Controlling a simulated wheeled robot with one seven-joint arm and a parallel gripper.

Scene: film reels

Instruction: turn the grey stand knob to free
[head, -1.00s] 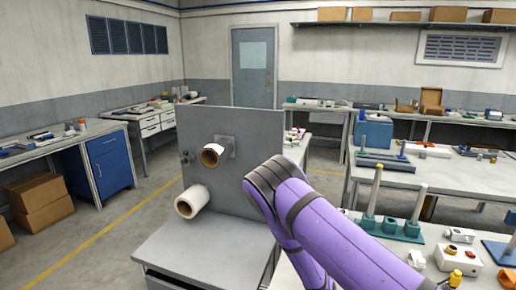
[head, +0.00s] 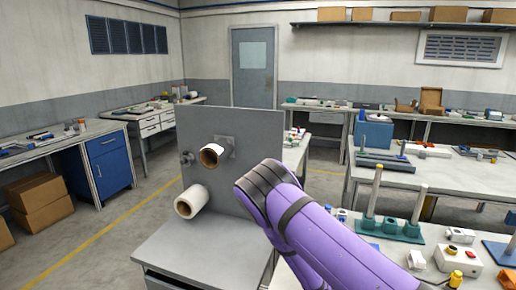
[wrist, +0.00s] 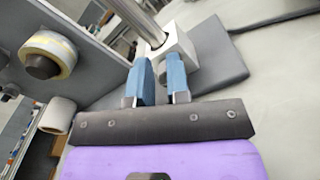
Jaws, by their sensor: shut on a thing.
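In the wrist view, my gripper (wrist: 160,92) has two blue fingertips shut on the grey stand knob (wrist: 163,70), which is mostly hidden between them. The knob sits against a light grey block (wrist: 178,44). A shiny metal post (wrist: 137,17) passes into this block. A dark grey flat plate (wrist: 222,55) lies beyond the block. The knob's turn position cannot be read. In the head view, my purple arm hides the gripper and the stand.
A bench (head: 449,245) at right holds posts on teal bases (head: 390,227) and small boxes.

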